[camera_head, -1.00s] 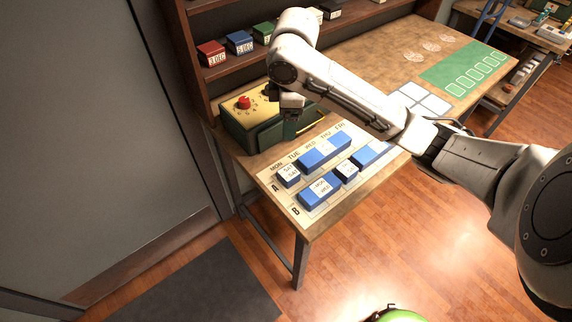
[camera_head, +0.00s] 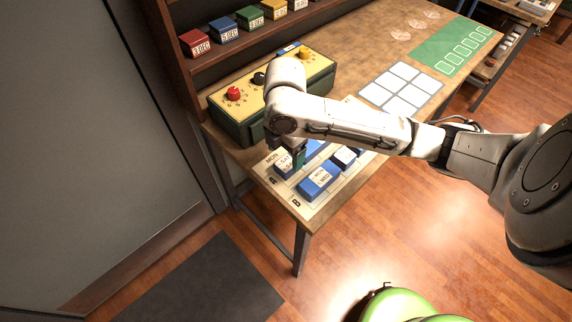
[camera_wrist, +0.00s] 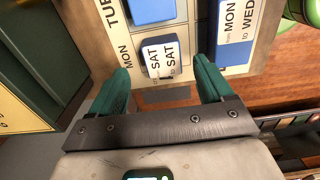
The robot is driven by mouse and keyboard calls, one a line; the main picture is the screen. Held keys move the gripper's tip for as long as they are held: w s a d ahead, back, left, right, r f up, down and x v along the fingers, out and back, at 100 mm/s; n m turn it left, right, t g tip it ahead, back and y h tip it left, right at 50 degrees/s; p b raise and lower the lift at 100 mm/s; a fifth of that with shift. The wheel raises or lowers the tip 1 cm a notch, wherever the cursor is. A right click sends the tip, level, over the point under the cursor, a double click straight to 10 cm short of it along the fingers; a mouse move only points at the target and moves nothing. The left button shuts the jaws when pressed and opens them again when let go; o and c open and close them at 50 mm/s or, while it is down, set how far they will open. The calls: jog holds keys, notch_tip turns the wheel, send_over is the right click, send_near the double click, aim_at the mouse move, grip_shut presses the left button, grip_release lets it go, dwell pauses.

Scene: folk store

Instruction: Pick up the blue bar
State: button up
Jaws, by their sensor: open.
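Several blue bars lie on a white weekday chart (camera_head: 304,208) on the table. The one marked SAT to SAT (camera_wrist: 160,57) is short; in the head view (camera_head: 284,163) it is partly behind my gripper. The bar marked MON to WED (camera_wrist: 236,32) lies to its right in the wrist view and also shows in the head view (camera_head: 319,181). A plain blue bar (camera_wrist: 152,10) lies beyond it, cut by the frame. My gripper (camera_wrist: 160,75) is open, its green fingers to either side of the near end of the SAT bar. I cannot tell their height above the chart.
A green box with a yellow top and knobs (camera_head: 222,108) stands behind the chart. Dated coloured blocks (camera_head: 225,29) sit on the shelf. A white grid (camera_head: 400,88) and green mat (camera_head: 450,52) lie further along the table.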

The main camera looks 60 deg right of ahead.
aim_at(286, 163)
jog(key=shift+s+f, duration=0.2)
jog(key=shift+f, duration=1.7)
jog(key=shift+c, duration=0.4)
jog(key=c, duration=1.1)
